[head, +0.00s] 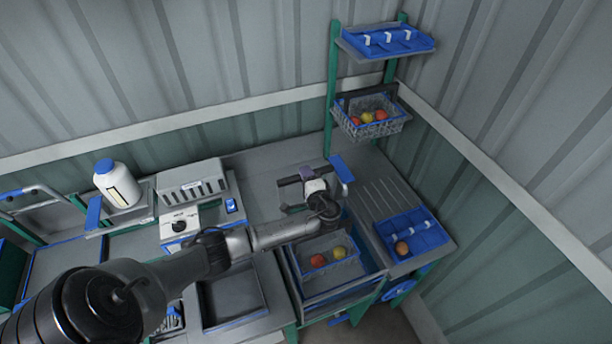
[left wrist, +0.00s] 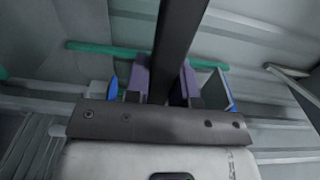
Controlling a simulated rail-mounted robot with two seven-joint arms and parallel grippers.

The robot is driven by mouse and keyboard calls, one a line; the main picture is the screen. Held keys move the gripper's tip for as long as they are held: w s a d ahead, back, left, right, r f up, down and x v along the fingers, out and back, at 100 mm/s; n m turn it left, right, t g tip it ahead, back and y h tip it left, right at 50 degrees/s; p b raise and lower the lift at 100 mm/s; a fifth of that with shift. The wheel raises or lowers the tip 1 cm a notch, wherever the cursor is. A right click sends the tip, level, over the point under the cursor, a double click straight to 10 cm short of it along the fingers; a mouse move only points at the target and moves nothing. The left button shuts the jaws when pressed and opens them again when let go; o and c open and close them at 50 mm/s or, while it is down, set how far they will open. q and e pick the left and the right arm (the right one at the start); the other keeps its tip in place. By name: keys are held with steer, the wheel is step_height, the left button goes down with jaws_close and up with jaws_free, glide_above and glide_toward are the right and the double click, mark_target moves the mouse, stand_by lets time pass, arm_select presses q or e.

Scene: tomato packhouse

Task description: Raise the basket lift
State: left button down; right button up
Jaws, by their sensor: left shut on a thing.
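My left gripper (head: 307,174) reaches in from the left to the grey bench in front of the green post. Its purple fingers are shut on a dark bar (head: 290,181). In the left wrist view the dark bar (left wrist: 178,45) runs between the purple fingers of the gripper (left wrist: 162,82). A wire basket (head: 330,264) with red and yellow tomatoes sits low in a blue-edged opening, below my wrist. A second wire basket (head: 372,119) with tomatoes hangs higher on the green frame (head: 333,95). My wrist hides part of the bar, so I cannot tell what it joins.
A blue tray (head: 411,233) with an orange tomato stands right of the lower basket. A blue handwheel (head: 399,290) is below it. A blue divided tray (head: 387,40) tops the frame. A white bottle (head: 117,185) and grey machine (head: 195,187) stand left. Corrugated walls close the corner.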

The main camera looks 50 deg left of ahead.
arm_select(q)
steer(key=c, duration=1.2)
jaws_free()
steer(key=shift+r, duration=0.45)
steer(key=shift+o, duration=1.2)
steer(key=shift+f, duration=0.1)
steer(key=shift+f, duration=0.1)
steer(key=shift+d, duration=0.1)
steer(key=b+v, duration=0.2)
steer(key=v, duration=1.1)
steer(key=shift+d+b, duration=0.3)
steer(key=shift+b, duration=0.1)
